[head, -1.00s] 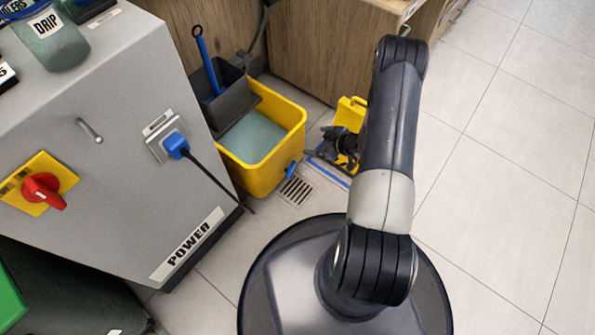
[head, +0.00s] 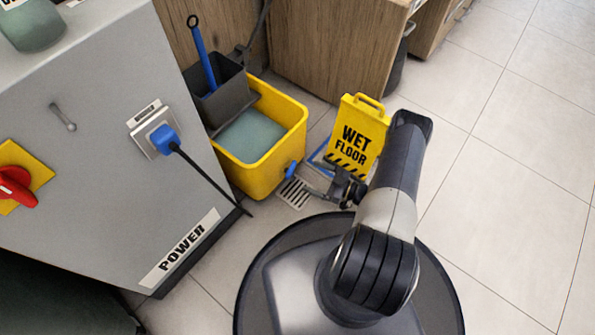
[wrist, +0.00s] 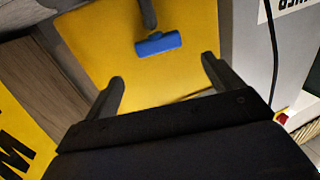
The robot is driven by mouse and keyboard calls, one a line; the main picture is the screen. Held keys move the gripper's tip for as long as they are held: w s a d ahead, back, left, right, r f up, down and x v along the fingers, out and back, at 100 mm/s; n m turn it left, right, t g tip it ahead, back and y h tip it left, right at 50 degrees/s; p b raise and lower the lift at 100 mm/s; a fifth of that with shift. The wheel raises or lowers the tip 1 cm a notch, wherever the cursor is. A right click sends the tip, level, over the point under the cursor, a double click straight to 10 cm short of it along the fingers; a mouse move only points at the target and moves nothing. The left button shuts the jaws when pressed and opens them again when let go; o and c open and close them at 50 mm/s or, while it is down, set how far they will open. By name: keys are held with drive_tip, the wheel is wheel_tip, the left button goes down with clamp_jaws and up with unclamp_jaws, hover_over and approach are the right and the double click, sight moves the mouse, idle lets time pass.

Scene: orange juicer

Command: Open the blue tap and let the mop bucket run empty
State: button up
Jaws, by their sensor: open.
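The yellow mop bucket (head: 262,175) stands on the floor against the grey machine, with grey-green water (head: 252,140) in it. Its blue tap (head: 291,170) sits low on the bucket's right side, above a floor drain (head: 294,192). In the wrist view the blue tap handle (wrist: 158,43) lies crosswise on the bucket's yellow wall (wrist: 85,45), at the end of a dark spout. My gripper (wrist: 163,88) is open and empty, its two fingers pointing at that wall with the handle between and beyond them, apart from it. In the head view my gripper (head: 318,196) is low, right of the tap.
A yellow wet floor sign (head: 358,132) stands just behind my gripper. The grey machine (head: 110,185) with a blue plug (head: 163,138) and hanging black cable is left of the bucket. Wooden cabinets (head: 330,45) stand behind. Tiled floor at the right is clear.

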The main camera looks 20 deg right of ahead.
sight(293, 169)
drive_tip(key=shift+b+x, duration=0.75)
drive_tip(key=shift+x, duration=2.75)
drive_tip(key=shift+c, duration=0.5)
